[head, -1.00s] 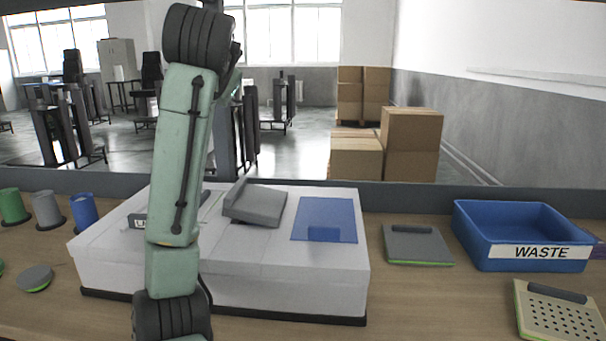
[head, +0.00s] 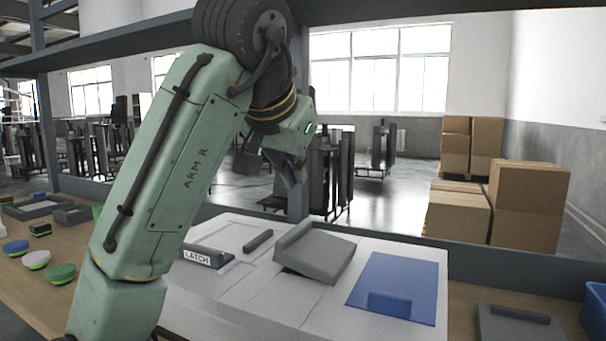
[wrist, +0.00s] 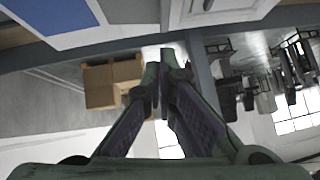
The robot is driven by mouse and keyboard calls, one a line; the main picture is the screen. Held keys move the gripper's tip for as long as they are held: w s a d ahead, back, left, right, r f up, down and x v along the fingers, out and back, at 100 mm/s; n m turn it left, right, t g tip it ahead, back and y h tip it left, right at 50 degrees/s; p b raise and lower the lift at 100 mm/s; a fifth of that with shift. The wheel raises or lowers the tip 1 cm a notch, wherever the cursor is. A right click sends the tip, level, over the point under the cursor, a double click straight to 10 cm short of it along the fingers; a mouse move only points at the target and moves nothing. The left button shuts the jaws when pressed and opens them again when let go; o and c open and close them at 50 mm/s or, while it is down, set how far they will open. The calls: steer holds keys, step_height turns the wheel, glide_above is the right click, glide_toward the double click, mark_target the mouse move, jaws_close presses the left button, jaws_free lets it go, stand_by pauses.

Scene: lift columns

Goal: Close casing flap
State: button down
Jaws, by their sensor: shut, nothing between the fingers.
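The white casing (head: 245,290) lies on the bench in the head view. Its grey flap (head: 315,255) stands tilted on the top, partly raised. A blue panel (head: 397,288) is to the right of the flap. A LATCH label (head: 196,257) and a small dark bar (head: 258,240) are to the left. My gripper (head: 296,178) is shut and empty, in the air above and behind the flap, apart from it. In the wrist view, my gripper (wrist: 162,75) has its fingers together, with the casing (wrist: 85,25) and blue panel (wrist: 40,15) at the upper left.
A grey plate (head: 518,325) lies right of the casing, beside a partly visible blue bin (head: 598,310). Several round pieces, including a green one (head: 61,274), lie at the left. A post (head: 298,190) stands behind the casing. Cardboard boxes (head: 525,205) stand beyond the bench.

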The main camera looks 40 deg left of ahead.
mark_target(305, 225)
steer(key=x, duration=0.7)
steer(key=shift+f+p, duration=0.15)
steer(key=shift+p, duration=0.2)
steer(key=shift+a+f, duration=0.25)
steer(key=shift+f, duration=1.55)
steer(key=shift+a, duration=0.1)
